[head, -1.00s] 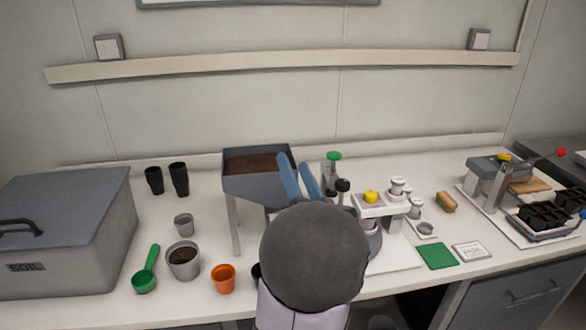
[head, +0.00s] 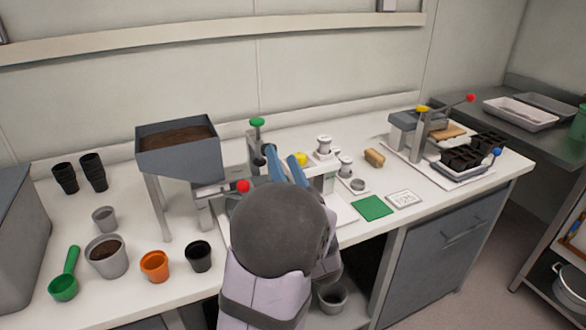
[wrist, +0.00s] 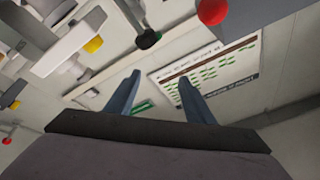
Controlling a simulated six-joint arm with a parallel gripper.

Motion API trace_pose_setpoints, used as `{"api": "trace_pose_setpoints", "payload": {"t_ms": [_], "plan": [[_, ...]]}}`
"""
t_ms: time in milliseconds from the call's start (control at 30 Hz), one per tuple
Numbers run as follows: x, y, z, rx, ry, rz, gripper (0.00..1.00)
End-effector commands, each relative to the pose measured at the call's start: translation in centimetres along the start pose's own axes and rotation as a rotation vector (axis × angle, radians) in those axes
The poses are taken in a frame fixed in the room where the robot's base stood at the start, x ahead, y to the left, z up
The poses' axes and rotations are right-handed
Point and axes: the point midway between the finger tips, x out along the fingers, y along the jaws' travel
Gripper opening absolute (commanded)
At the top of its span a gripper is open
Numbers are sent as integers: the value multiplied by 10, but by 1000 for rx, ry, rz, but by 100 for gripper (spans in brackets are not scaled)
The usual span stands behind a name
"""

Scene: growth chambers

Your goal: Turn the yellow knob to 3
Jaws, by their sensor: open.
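A yellow knob (head: 301,159) shows on the white device in the middle of the bench, just right of my gripper's fingers in the head view. Its scale and setting are not readable. A second yellow knob (head: 422,109) tops the grey press at the right. In the wrist view a yellow piece (wrist: 93,44) shows at the upper left, off to the side of the fingers; I cannot tell which knob it is. My gripper (head: 284,162) has blue fingers, open and empty; in the wrist view they stand apart (wrist: 159,79). My arm hides part of the device.
A soil hopper (head: 178,150) stands left of my gripper, with a red knob (head: 243,186) near it. A green-topped post (head: 257,122) rises close behind the fingers. Pots, including an orange one (head: 154,266), stand at front left. A green mat (head: 372,208) lies at right.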

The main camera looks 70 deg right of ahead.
Motion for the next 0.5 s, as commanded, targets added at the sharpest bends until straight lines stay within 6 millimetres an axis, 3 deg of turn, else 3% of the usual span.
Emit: {"api": "trace_pose_setpoints", "payload": {"t_ms": [33, 100, 300, 500], "plan": [[-7, 39, 0, -42, 5, 24, 49], [-4, 66, -8, -122, -27, 41, 49], [28, 90, -9, -477, -213, 42, 49], [24, 114, 6, -695, -337, 84, 49]]}}
